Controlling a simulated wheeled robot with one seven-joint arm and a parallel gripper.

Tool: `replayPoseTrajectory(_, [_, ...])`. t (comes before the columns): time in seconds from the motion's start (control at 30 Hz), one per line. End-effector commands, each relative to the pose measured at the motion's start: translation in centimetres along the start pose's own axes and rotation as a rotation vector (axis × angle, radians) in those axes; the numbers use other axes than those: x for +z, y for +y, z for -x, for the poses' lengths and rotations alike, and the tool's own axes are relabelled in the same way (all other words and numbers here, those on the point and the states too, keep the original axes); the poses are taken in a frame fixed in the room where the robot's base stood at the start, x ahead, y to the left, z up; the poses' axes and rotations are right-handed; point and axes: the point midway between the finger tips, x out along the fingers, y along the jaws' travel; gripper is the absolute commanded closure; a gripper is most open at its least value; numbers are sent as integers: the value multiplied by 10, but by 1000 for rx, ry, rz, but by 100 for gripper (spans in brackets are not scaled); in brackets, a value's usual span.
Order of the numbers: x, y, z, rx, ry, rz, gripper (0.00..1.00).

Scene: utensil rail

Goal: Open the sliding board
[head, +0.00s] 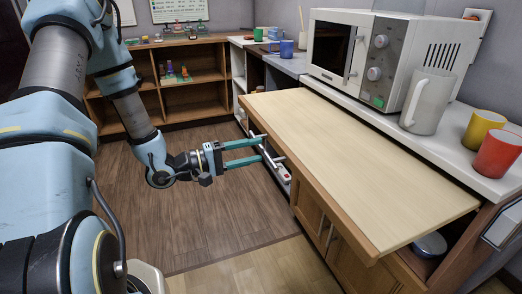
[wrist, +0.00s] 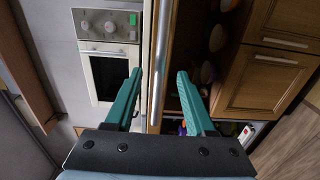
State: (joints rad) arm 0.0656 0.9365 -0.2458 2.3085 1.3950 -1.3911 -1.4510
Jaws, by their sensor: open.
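The sliding board (head: 350,150) is a long pale wooden panel in the head view, lying flat at counter height in front of the microwave. A slim silver bar handle (wrist: 160,60) runs upright in the wrist view, between the two fingers. My gripper (head: 263,147) has two teal fingers, spread apart, at the board's near-left edge and a little below its top. In the wrist view my gripper (wrist: 160,85) is open around the bar's line, with a gap on each side. I cannot tell how deep the bar sits between the fingers.
A microwave (head: 385,60), a grey mug (head: 427,103), a yellow cup (head: 483,130) and a red cup (head: 498,153) stand on the white counter behind the board. Wooden cabinets (head: 325,225) are below it. The floor (head: 215,210) at left is clear.

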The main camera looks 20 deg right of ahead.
Motion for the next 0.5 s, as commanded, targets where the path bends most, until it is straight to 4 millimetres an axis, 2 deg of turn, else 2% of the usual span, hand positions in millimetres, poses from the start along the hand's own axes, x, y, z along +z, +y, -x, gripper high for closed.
replayPoseTrajectory(0.1, [-1, -1, 26, -2, 5, 0, 45])
replayPoseTrajectory(0.23, [-1, -1, 50, -1, 4, 0, 45])
replayPoseTrajectory(0.4, [0, -1, 70, -1, 2, -1, 45])
replayPoseTrajectory(0.5, [0, 0, 76, 0, 0, 0, 45])
